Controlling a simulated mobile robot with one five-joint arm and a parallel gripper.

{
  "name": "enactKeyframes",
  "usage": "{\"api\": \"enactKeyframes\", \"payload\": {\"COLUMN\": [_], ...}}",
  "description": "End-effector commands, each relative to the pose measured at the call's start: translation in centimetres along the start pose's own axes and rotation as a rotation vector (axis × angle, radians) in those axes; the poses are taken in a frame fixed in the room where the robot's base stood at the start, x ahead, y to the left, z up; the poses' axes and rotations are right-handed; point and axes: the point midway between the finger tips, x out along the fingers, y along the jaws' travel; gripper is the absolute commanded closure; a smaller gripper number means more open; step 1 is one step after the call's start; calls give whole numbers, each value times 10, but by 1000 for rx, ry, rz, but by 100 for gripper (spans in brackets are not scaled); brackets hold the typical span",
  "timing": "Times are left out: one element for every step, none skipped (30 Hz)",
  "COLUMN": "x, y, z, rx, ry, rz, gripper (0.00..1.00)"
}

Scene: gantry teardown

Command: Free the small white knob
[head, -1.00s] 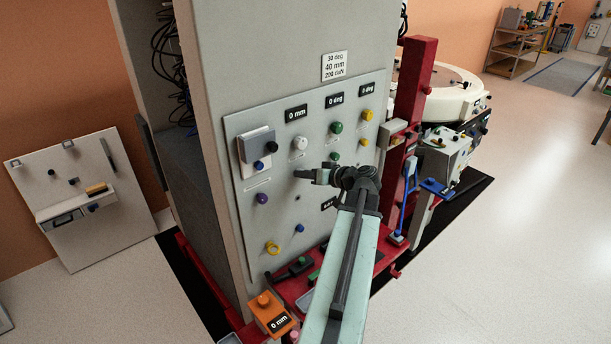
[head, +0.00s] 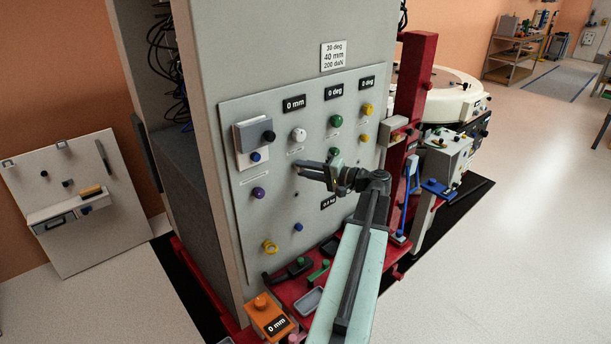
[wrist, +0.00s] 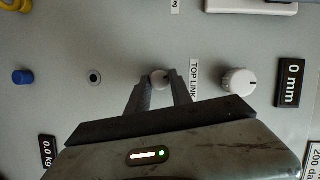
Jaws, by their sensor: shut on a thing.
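The small white knob (wrist: 159,78) is on the grey control panel (head: 281,213), beside a "TOP LINK" label (wrist: 194,79). In the wrist view my gripper (wrist: 161,84) has its two fingers on either side of the knob, shut on it. The head view shows my gripper (head: 300,168) at the panel face below a larger white knob (head: 299,134), and its fingers hide the small knob there. The larger white knob also shows in the wrist view (wrist: 238,81), right of the fingers and clear of them.
A purple knob (head: 258,193), a blue knob (head: 298,227), a yellow ring knob (head: 270,246) and a green knob (head: 336,121) surround the gripper. A grey box (head: 254,134) juts out at upper left. A red ledge with tools (head: 285,285) lies below. Open floor lies right.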

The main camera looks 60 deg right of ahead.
Motion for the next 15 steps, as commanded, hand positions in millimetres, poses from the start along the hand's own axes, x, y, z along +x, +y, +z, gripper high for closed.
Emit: {"api": "enactKeyframes", "payload": {"x": [0, 0, 0, 0, 0, 0, 0, 0, 0, 0, 0, 0, 0, 0, 0], "y": [7, 8, 8, 8, 8, 8, 8, 8, 8, 8, 8, 8, 8, 7, 7], "z": [2, 2, 2, 2, 2, 2, 2, 2, 2, 2, 2, 2, 2, 2, 2], "rx": [37, 62, 96, 120, 144, 175, 198, 219, 247, 268, 286, 310, 328, 343, 363], "ry": [-2, -2, -2, -2, -2, -2, -2, -2, -2, -2, -2, -2, -2, -2, -2], "rz": [-12, -21, -35, -46, -55, -68, -78, -86, -98, -106, -113, -123, -131, -137, -145], "gripper": [100, 100, 100, 100, 100, 100, 100, 100, 100, 100, 100, 100, 100, 100, 100]}}
